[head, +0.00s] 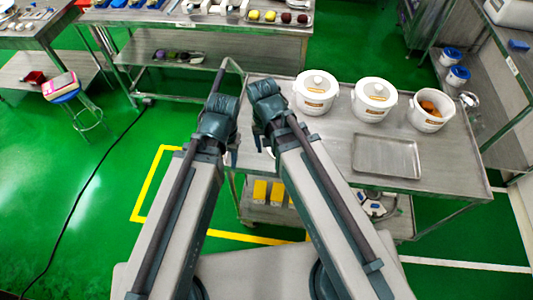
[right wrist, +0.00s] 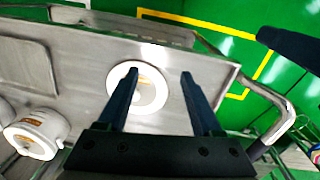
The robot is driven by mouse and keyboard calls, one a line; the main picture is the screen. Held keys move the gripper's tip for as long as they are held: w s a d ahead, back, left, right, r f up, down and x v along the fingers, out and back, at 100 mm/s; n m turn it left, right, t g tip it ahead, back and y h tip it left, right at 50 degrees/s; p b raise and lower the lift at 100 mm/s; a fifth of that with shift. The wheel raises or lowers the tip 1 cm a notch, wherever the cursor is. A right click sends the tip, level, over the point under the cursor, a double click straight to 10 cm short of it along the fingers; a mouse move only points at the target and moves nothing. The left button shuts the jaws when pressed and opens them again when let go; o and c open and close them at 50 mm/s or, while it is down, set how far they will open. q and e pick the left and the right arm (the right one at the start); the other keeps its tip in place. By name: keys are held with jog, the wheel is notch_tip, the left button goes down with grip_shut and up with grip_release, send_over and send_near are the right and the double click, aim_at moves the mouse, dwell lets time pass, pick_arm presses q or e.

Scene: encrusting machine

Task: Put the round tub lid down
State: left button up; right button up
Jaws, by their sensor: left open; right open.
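The round white tub lid (right wrist: 150,98) lies on the steel table near its edge in the right wrist view; in the head view it is mostly hidden behind my right arm. My right gripper (right wrist: 160,75) is open above it, its fingers spread on either side of the lid's middle, and I cannot tell whether they touch it. An open white tub (head: 428,121) with orange contents stands at the right end of the table (head: 335,150). My left gripper (head: 231,150) is open and empty, left of the table's edge.
Yellow blocks (head: 268,192) are on the shelf below. Bare table lies between the tray and my right arm.

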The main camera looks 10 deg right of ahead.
jog(key=s+n, duration=0.1)
jog(key=n, duration=0.1)
jog(key=s+a+n, duration=0.1)
jog(key=n, duration=0.1)
jog(key=s+n, duration=0.1)
jog(key=n, duration=0.1)
jog(key=shift+s+a, duration=0.2)
jog(key=shift+a, duration=0.15)
jog(key=shift+f, duration=0.1)
jog(key=shift+f+b, duration=0.65)
jog(key=shift+b, duration=0.1)
